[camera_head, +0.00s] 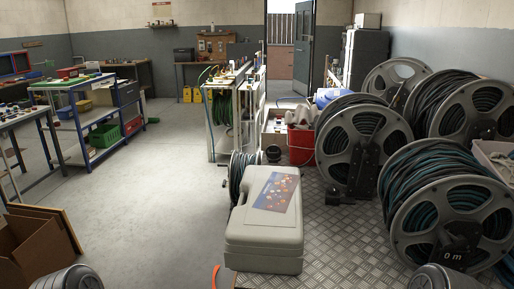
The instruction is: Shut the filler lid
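I cannot pick out a filler lid with certainty. A large grey plastic case (262,238) stands at the front centre on the metal tread plate, closed, with a printed picture label on its top. A small dark round object (272,154) is just behind it; I cannot tell what it is. Neither of my grippers shows. Grey rounded parts at the bottom left and bottom right corners look like parts of my arms, with no fingers visible.
Several large hose reels (447,215) crowd the right side. A red bucket (301,146) and a small hose reel (239,176) stand behind the case. Shelves and workbenches (88,110) line the left. A cardboard box (30,245) is at front left. The concrete floor (150,190) is clear.

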